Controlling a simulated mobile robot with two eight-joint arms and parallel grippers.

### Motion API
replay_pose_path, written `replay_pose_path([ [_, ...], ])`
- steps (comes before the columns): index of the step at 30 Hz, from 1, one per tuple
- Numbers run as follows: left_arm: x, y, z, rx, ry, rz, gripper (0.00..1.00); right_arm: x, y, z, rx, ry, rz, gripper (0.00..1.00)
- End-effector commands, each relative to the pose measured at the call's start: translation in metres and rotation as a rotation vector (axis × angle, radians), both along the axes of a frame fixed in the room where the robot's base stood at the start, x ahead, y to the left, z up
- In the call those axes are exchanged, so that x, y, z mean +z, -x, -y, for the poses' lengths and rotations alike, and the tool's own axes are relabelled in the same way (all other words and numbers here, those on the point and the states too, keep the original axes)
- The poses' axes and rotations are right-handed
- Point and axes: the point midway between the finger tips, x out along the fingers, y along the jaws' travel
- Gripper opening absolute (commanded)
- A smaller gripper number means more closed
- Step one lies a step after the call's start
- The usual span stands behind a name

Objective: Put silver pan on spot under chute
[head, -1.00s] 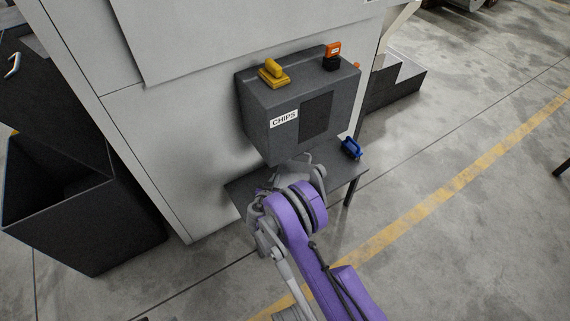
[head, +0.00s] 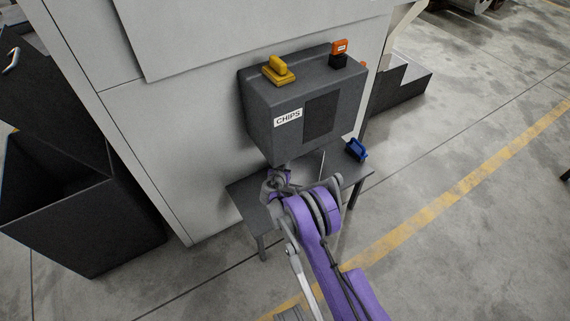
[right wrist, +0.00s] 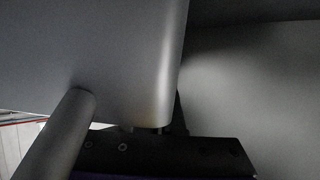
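The dark chute box (head: 303,105) labelled CHIPS sticks out from the grey machine wall. Below it is a low dark table (head: 246,201), and the spot under the chute is mostly hidden by the box and my purple right arm. My right gripper (head: 279,178) is at the table just below the chute, its fingers hidden in the head view. In the right wrist view, a smooth silver surface (right wrist: 85,45) fills the upper left, very close; it looks like the silver pan. A grey rod crosses its lower left. I cannot tell whether the fingers grip it. My left gripper is not in view.
A blue object (head: 356,150) lies at the table's right end. A yellow-handled item (head: 279,71) and an orange-and-black item (head: 338,54) sit on top of the chute box. A large dark bin (head: 85,225) stands at left.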

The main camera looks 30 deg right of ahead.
Motion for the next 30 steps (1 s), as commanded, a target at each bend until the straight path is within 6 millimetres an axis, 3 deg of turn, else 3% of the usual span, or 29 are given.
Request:
replay_pose_path([
  [9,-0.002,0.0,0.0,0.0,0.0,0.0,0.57,-0.002,0.0,0.0,0.0,0.002,-0.001,0.0],
  [12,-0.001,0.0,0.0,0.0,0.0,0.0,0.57,-0.001,0.001,0.0,0.0,0.0,0.0,0.22],
  [15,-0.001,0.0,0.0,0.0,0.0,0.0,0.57,-0.001,0.001,0.0,0.0,0.0,0.0,0.34],
  [25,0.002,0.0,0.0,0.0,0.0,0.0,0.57,0.002,0.001,-0.001,0.0,0.0,0.0,0.34],
  [30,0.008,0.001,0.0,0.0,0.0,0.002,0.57,0.013,0.019,-0.017,0.001,-0.001,0.001,0.34],
])
